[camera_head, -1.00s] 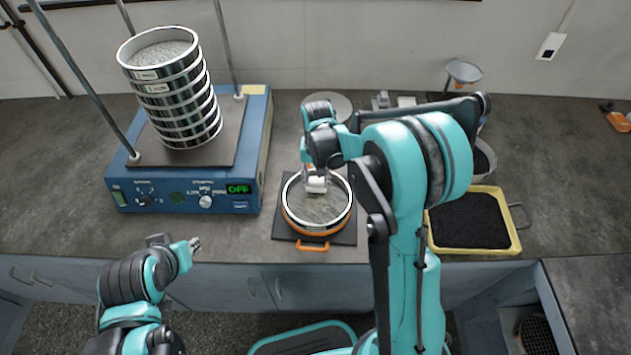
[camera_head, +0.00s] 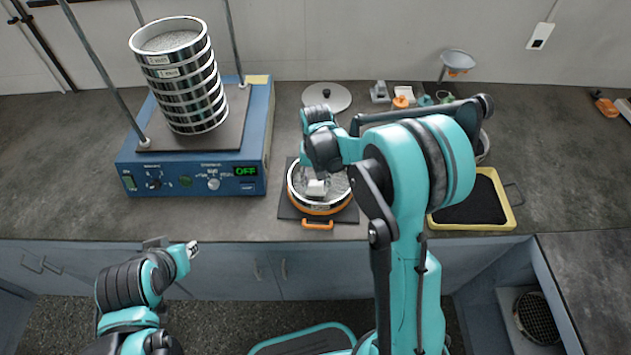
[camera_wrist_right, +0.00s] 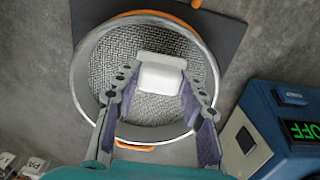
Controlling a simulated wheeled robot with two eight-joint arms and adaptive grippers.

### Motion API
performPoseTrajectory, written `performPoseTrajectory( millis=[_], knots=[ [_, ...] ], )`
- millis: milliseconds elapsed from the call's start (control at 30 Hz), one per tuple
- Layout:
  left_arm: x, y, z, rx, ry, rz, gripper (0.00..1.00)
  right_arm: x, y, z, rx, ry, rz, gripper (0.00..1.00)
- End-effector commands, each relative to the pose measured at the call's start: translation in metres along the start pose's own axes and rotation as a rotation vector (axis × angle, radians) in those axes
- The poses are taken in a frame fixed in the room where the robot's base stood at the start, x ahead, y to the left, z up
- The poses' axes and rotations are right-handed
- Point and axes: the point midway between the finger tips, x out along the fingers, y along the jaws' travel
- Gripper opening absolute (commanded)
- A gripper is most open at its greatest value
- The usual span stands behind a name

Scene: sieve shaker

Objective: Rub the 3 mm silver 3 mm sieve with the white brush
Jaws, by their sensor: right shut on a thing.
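The silver sieve (camera_head: 297,187) sits in an orange holder with a handle (camera_head: 318,225) on a dark mat, in the middle of the counter. In the right wrist view its mesh (camera_wrist_right: 112,62) and metal rim (camera_wrist_right: 75,85) show from above. My right gripper (camera_head: 316,178) is over the sieve. In the right wrist view its fingers (camera_wrist_right: 160,92) are shut on the white brush (camera_wrist_right: 160,75), which is over the mesh. I cannot tell whether the brush touches the mesh. My left gripper (camera_head: 192,249) is low at the left, in front of the counter edge, too small to read.
A blue shaker (camera_head: 190,180) with a stack of sieves (camera_head: 190,95) stands to the left, its display reading OFF. A yellow tray (camera_head: 510,205) of black grains is at the right. A round lid (camera_head: 340,97) and small items lie behind the sieve.

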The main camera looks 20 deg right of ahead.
Motion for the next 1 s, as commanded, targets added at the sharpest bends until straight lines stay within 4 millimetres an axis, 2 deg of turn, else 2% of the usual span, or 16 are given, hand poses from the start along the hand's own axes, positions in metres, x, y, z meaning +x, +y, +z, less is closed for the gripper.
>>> performPoseTrajectory(
  millis=[100,700,1000],
  knots=[
    [-0.010,0.000,-0.007,0.000,0.000,0.000,0.26,-0.023,0.001,-0.001,0.000,0.000,0.000,0.09],
    [-0.040,0.000,-0.029,0.000,0.000,0.000,0.26,-0.075,0.005,-0.007,-0.003,0.000,0.000,0.09],
    [-0.042,0.000,-0.030,0.000,0.000,0.000,0.26,-0.080,0.005,-0.008,-0.004,0.000,0.000,0.09]
  ],
)
